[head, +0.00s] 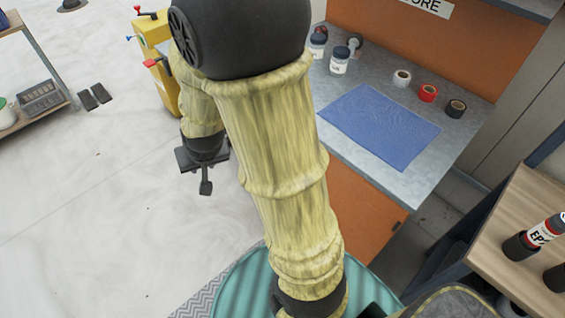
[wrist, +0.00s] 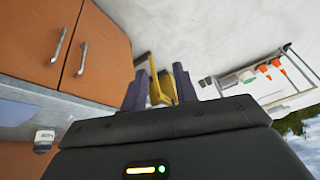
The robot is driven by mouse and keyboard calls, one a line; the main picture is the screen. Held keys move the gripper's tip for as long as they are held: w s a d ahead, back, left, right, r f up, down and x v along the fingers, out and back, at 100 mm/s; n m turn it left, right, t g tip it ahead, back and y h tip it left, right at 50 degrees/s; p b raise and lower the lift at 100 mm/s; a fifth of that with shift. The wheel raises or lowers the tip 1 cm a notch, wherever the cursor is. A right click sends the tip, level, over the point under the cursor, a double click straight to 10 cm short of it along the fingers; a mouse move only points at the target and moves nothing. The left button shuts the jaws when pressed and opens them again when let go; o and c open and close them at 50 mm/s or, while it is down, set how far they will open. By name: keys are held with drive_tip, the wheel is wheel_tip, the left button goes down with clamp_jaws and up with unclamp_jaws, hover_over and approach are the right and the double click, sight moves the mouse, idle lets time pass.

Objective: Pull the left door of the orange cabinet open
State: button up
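The orange cabinet (head: 365,210) is on the right in the head view, with its front largely hidden behind my arm. The wrist view looks upside down and shows two orange doors side by side at upper left, both shut. Each has a metal bar handle near the middle seam. The right-hand door in that picture (wrist: 103,55), with its handle (wrist: 81,60), is the left door when turned upright. My gripper (wrist: 160,88) is open and empty, apart from the doors, off to their side. In the head view my gripper (head: 205,178) hangs over the pale floor.
The grey worktop (head: 435,165) holds a blue mat (head: 380,125), jars (head: 339,62) and tape rolls (head: 428,92). A yellow cart (head: 150,50) stands beyond the arm. A wooden shelf (head: 525,205) is at right. The floor at left is largely open.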

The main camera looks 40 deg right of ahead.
drive_tip(key=w+d+f+m+t+h+b, duration=0.1)
drive_tip(key=w+d+f+m+h+b, duration=0.35)
drive_tip(key=f, duration=0.55)
drive_tip(key=w+d+f+m+t+h+b, duration=0.1)
drive_tip(key=w+d+f+m+t+b, duration=0.15)
drive_tip(key=w+f+b, duration=0.5)
drive_tip(key=s+d+f+m+g+h+b, duration=0.1)
drive_tip(key=d+f+h+b, duration=0.3)
drive_tip(key=f, duration=0.4)
drive_tip(key=s+d+f+m+g+h+b, duration=0.2)
drive_tip(key=s+d+f+m+h+b, duration=0.2)
drive_tip(key=f+h, duration=0.4)
drive_tip(key=shift+d+f+b, duration=0.6)
drive_tip(key=shift+d+f, duration=0.1)
drive_tip(key=shift+d, duration=0.55)
drive_tip(key=shift+g, duration=0.25)
drive_tip(key=b+x, duration=0.1)
drive_tip(key=x, duration=1.6)
drive_tip(key=shift+d+f+b, duration=0.2)
drive_tip(key=shift+d+b, duration=0.05)
drive_tip(key=shift+b, duration=0.05)
drive_tip(key=shift+c, duration=0.2)
